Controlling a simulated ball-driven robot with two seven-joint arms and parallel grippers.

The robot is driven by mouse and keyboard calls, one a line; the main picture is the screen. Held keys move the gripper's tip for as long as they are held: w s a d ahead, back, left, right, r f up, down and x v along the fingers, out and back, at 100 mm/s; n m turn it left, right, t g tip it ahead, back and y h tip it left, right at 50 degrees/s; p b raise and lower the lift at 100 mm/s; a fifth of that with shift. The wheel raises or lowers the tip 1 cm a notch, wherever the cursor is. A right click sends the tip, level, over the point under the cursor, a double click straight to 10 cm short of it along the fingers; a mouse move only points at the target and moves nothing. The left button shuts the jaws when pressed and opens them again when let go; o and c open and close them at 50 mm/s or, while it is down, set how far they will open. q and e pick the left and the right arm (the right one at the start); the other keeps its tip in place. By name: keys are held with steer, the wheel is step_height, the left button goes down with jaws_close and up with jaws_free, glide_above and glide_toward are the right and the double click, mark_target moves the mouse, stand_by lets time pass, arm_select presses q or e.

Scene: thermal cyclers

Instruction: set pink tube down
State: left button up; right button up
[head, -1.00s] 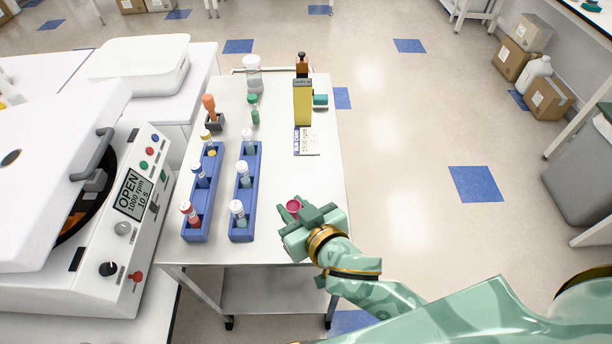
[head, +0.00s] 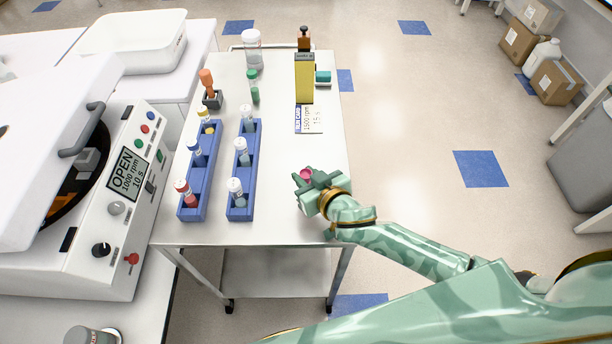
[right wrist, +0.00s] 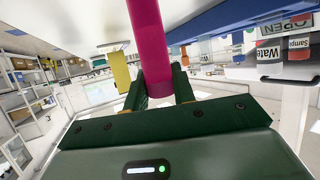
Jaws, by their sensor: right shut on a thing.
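The pink tube (head: 306,174) shows in the head view as a small pink top between the fingers of my right gripper (head: 309,180). In the right wrist view the pink tube (right wrist: 150,45) is a long magenta cylinder between the two green fingers (right wrist: 158,98). My right gripper is shut on it, over the right front part of the white bench top (head: 285,150). The gripper hides most of the tube in the head view, so I cannot tell whether its lower end touches the bench. My left gripper is not in view.
Two blue racks (head: 186,213) (head: 240,213) with capped tubes stand to the left of my right gripper. A yellow box (head: 305,80), a labelled card (head: 309,119) and a green-capped tube (head: 254,88) are farther back. The open centrifuge (head: 125,215) is at left. Bench around the gripper is clear.

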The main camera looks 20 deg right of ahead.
steer(key=shift+f, duration=0.15)
steer(key=o, duration=1)
steer(key=shift+c, duration=0.2)
steer(key=shift+s+r, duration=0.25)
steer(key=shift+r, duration=0.05)
steer(key=p+v, duration=0.1)
steer(key=v, duration=1)
steer(key=shift+s+p, duration=0.25)
steer(key=shift+p, duration=0.05)
steer(key=shift+d, duration=0.1)
